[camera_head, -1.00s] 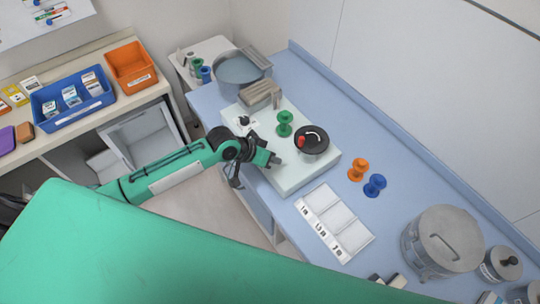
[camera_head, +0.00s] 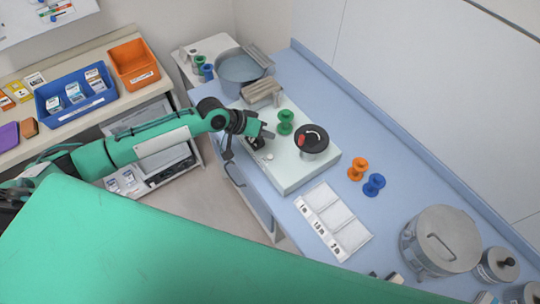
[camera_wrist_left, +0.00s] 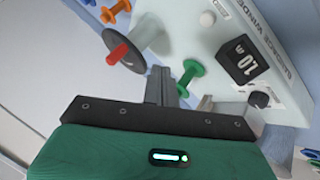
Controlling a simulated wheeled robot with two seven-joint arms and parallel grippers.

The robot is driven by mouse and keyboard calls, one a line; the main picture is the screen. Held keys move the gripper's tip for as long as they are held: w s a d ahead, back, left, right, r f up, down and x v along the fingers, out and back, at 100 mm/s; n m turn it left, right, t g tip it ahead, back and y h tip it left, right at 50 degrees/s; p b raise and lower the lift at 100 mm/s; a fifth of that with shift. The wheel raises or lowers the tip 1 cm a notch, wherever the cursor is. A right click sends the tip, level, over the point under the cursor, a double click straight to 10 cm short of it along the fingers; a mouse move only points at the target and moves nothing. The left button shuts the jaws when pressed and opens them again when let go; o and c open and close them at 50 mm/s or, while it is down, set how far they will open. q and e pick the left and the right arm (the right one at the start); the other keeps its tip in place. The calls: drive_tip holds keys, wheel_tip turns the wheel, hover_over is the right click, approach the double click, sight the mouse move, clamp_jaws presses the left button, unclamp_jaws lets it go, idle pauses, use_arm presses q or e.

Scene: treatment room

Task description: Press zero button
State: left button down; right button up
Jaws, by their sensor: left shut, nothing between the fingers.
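The bandage winder (camera_head: 292,178) is a pale box on the blue bench, with a black crank disc (camera_head: 312,133) and red handle. In the left wrist view its panel shows a round white button (camera_wrist_left: 207,19) beside a small label I cannot read, a dark display (camera_wrist_left: 242,61) reading 10 m and a black knob (camera_wrist_left: 259,100). The white button also shows in the head view (camera_head: 268,156). My left gripper (camera_head: 267,133) is shut and empty above the winder's panel, beyond the button and near the green spool (camera_head: 286,122). It partly hides the display. My right gripper is not in view.
An orange spool (camera_head: 358,168) and a blue spool (camera_head: 374,185) stand right of the winder. A white compartment tray (camera_head: 345,222) and a metal pot (camera_head: 440,242) stand nearer.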

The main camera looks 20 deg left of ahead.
use_arm(q)
drive_tip(key=b, duration=0.6)
hover_over(267, 158)
wheel_tip(267, 158, down, 8)
drive_tip(key=shift+r, duration=0.1)
drive_tip(key=shift+a+f, duration=0.1)
drive_tip(key=shift+f, duration=0.3)
idle(0.5)
drive_tip(key=shift+f, duration=0.15)
idle(0.7)
drive_tip(key=shift+f, duration=0.25)
drive_tip(key=shift+f+b, duration=0.45)
idle(0.6)
idle(0.3)
drive_tip(key=shift+r+p, duration=0.85)
